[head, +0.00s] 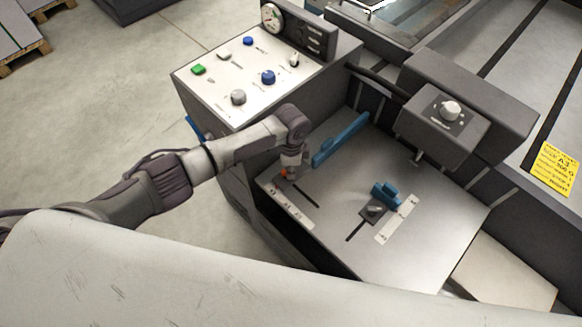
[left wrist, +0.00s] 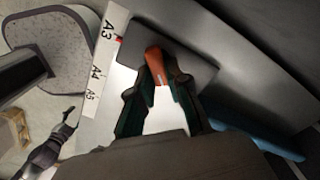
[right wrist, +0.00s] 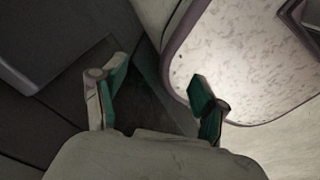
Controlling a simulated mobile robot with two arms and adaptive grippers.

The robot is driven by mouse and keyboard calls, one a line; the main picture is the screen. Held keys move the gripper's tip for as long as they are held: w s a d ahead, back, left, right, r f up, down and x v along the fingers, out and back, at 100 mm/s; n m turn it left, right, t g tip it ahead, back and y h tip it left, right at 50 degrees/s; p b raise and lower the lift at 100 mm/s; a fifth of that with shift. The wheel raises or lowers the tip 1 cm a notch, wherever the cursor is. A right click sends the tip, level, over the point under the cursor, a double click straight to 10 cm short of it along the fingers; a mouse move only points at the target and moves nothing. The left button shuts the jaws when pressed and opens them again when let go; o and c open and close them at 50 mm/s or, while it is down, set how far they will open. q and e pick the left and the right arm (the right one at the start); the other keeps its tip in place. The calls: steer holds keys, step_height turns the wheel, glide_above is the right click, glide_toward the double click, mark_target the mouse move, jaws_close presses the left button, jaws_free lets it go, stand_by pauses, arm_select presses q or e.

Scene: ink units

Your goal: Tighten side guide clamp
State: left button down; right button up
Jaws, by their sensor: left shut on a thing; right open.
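The side guide is a long blue bar (head: 340,138) standing on the grey feed table (head: 430,250); part of it also shows in the left wrist view (left wrist: 262,138). Its clamp has an orange-red lever (left wrist: 155,62) on a dark block (left wrist: 190,62) beside the A3, A4, A5 scale (left wrist: 97,75). My left gripper (left wrist: 159,78) is shut on the lever, its two fingers on either side. In the head view my left gripper (head: 287,172) hides most of the clamp. My right gripper (right wrist: 157,86) is open and empty, and is outside the head view.
A second, shorter blue guide (head: 386,192) with a grey clamp (head: 374,209) stands to the right by its own scale (head: 397,220). A control panel (head: 225,80) with knobs and buttons rises behind my left arm. A dark housing (head: 470,95) overhangs the table's back right.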

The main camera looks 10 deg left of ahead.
arm_select(q)
steer(key=shift+r, duration=0.1)
stand_by(0.3)
steer(key=c, duration=1.1)
jaws_free()
step_height(320, 180, up, 12)
